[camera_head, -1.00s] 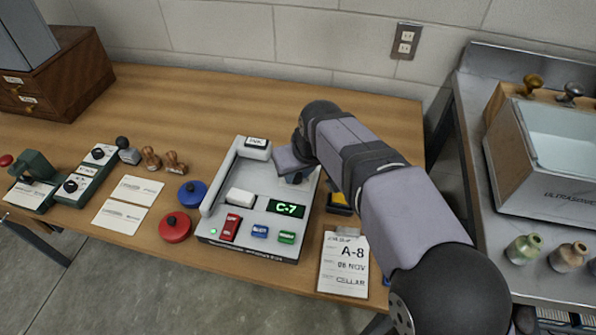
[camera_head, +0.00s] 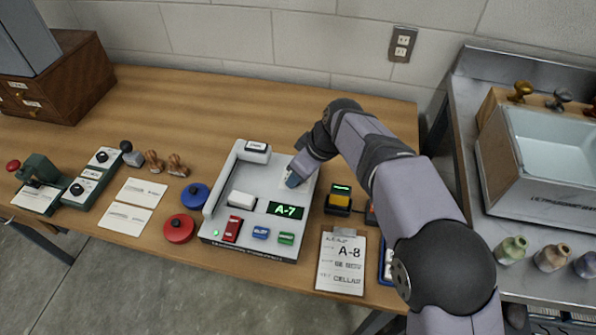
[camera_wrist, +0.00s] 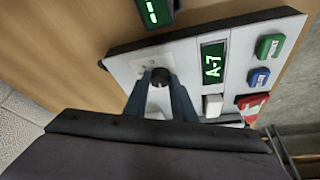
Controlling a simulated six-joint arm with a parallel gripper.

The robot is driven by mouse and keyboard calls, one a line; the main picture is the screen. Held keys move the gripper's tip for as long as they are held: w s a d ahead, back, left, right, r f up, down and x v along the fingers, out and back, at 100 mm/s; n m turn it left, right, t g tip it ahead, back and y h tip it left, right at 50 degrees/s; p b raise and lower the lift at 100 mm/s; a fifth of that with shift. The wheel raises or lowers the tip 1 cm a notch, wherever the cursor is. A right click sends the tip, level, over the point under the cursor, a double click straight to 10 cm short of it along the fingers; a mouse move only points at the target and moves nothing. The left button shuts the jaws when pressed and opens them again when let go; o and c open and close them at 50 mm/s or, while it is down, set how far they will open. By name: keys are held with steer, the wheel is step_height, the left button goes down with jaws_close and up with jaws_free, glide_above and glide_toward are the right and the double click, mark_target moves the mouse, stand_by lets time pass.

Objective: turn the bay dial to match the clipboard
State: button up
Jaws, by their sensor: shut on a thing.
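The grey bay machine (camera_head: 228,240) sits on the wooden table, and its green display (camera_head: 287,210) reads A-7. The display reads A-7 in the wrist view too (camera_wrist: 212,64). The clipboard (camera_head: 341,262) lies to the right of the machine and shows A-8, a NOV date line and CELLAR. My gripper (camera_head: 293,180) is over the upper right of the machine. In the wrist view its two blue-grey fingers are shut on the black dial (camera_wrist: 160,77), one on each side. The dial is hidden in the head view.
Blue (camera_head: 261,233), green (camera_head: 286,239) and red (camera_head: 232,229) controls sit along the machine's front. Bare table lies behind.

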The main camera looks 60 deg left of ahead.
stand_by(0.4)
steer(key=o, duration=1.1)
steer(key=shift+c, duration=0.2)
steer(key=v, duration=0.7)
steer(key=shift+r+b, duration=0.15)
steer(key=shift+b, duration=0.15)
steer(key=shift+w, duration=0.1)
